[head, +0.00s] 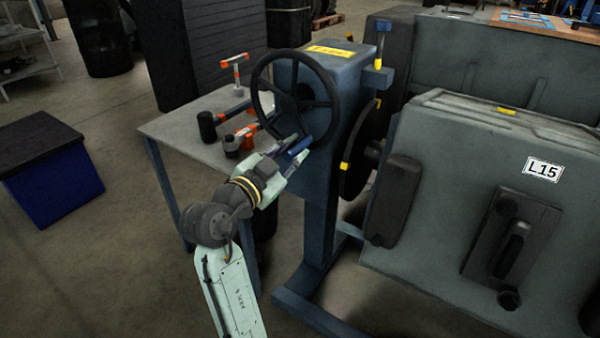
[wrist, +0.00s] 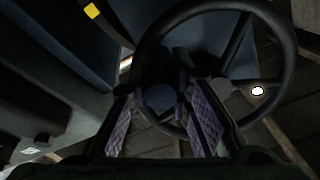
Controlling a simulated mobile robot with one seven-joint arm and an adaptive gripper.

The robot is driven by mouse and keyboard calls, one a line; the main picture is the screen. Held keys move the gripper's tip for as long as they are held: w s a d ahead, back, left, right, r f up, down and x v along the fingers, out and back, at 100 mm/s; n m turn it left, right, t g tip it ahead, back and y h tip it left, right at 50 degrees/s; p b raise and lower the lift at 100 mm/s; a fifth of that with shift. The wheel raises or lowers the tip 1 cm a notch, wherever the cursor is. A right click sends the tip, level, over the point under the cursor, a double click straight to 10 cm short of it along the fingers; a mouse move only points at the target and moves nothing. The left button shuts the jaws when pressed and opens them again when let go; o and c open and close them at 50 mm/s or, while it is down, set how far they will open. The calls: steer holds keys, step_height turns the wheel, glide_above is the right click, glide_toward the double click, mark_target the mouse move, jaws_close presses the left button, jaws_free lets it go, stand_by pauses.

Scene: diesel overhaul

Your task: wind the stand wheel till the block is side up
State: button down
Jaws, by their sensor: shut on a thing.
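The stand wheel (head: 257,84) is a black spoked handwheel on the left face of the blue stand (head: 345,85). It also shows in the wrist view (wrist: 288,60). In the wrist view my gripper's two padded fingers (wrist: 160,115) stand either side of the handle's round end (wrist: 160,98). The engine block (head: 450,170) is a large grey-green body with an L15 label, mounted right of the stand on a dark round plate (head: 357,150). The block's face is tilted.
A grey table (head: 175,128) left of the stand holds a black-headed mallet (head: 208,124) and orange-and-black tools (head: 240,140). A blue bin (head: 60,185) stands at far left. The stand's foot (head: 315,312) runs along the floor. Open floor lies at lower left.

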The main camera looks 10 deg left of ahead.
steer(key=a+f+b, duration=0.1)
steer(key=a+m+b, duration=0.1)
steer(key=shift+w+f+m+b, duration=0.3)
steer(key=shift+f, duration=0.05)
steer(key=shift+w+a+r+m+b, duration=0.1)
steer(key=shift+w+a+m+b, duration=0.15)
steer(key=shift+a+m+b, duration=0.5)
steer(key=shift+w+a+r+m+b, duration=0.15)
steer(key=shift+a+m+b, duration=0.25)
steer(key=shift+b, duration=0.6)
steer(key=shift+w+a, duration=0.1)
steer(key=shift+a, duration=0.05)
steer(key=c, duration=1.4)
jaws_free()
steer(key=shift+c, duration=0.2)
steer(key=shift+r, duration=0.1)
steer(key=shift+d, duration=0.2)
